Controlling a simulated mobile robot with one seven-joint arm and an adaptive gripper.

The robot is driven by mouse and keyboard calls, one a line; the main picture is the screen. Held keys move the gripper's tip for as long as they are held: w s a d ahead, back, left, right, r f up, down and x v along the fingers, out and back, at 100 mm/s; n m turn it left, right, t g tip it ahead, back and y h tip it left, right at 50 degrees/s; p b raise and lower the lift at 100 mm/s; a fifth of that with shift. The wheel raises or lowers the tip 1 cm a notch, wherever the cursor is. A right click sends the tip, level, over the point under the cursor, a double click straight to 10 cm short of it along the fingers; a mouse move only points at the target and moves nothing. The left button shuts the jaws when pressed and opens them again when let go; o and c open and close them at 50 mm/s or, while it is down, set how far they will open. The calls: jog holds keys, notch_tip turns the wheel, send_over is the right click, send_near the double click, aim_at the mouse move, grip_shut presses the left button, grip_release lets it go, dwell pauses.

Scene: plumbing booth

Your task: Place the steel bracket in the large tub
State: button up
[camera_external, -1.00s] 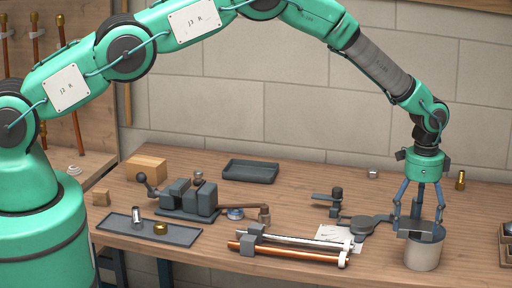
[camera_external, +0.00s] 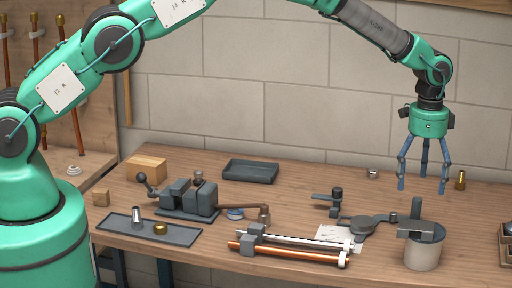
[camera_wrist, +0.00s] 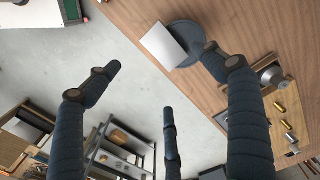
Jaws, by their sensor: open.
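The grey steel bracket (camera_external: 416,229) is at the mouth of the pale grey large tub (camera_external: 423,254), near the right front of the bench. Its flat plate lies across the tub's opening and sticks out past the left rim. Its other arm points up. How far any of it reaches down inside is hidden. My gripper (camera_external: 423,186) is above the bracket, fingers spread, empty and apart from it. In the wrist view, a pale flat plate (camera_wrist: 163,45), likely the bracket, overlaps a dark round shape (camera_wrist: 186,34), likely the tub.
Left of the tub are a dark flat-headed tool (camera_external: 368,226), a paper sheet (camera_external: 335,235) and pipes (camera_external: 290,253). A vise (camera_external: 190,200), a shallow tray (camera_external: 250,171) and a dark mat (camera_external: 180,235) lie further left. A brass fitting (camera_external: 460,180) stands behind right.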

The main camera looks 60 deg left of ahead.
jog(key=shift+r, duration=0.1)
dwell(0.5)
jog(key=s+a+r+n+t, duration=0.1)
jog(key=s+a+r, duration=0.3)
jog(key=s+r, duration=0.6)
jog(key=s+a+r+n+t, duration=0.15)
jog(key=s+a+r, duration=0.35)
jog(key=r, duration=0.8)
jog(key=s+a+r+n, duration=0.2)
jog(key=s+a+r, duration=0.2)
jog(key=s+r, duration=0.65)
jog(key=s+a+r+n+t, duration=0.15)
jog(key=s+r, duration=0.25)
jog(key=s, duration=0.5)
jog(key=s+a+r+n, duration=0.1)
jog(key=s+a+r, duration=0.2)
jog(key=s, duration=0.6)
jog(key=s+a+f+n, duration=0.1)
jog(key=s+f, duration=0.1)
jog(key=s, duration=0.7)
jog(key=s+a+f+n+t, duration=0.1)
jog(key=s+a, duration=0.1)
jog(key=s, duration=0.6)
jog(key=shift+s+f+t, duration=0.3)
jog(key=shift+s+f, duration=0.1)
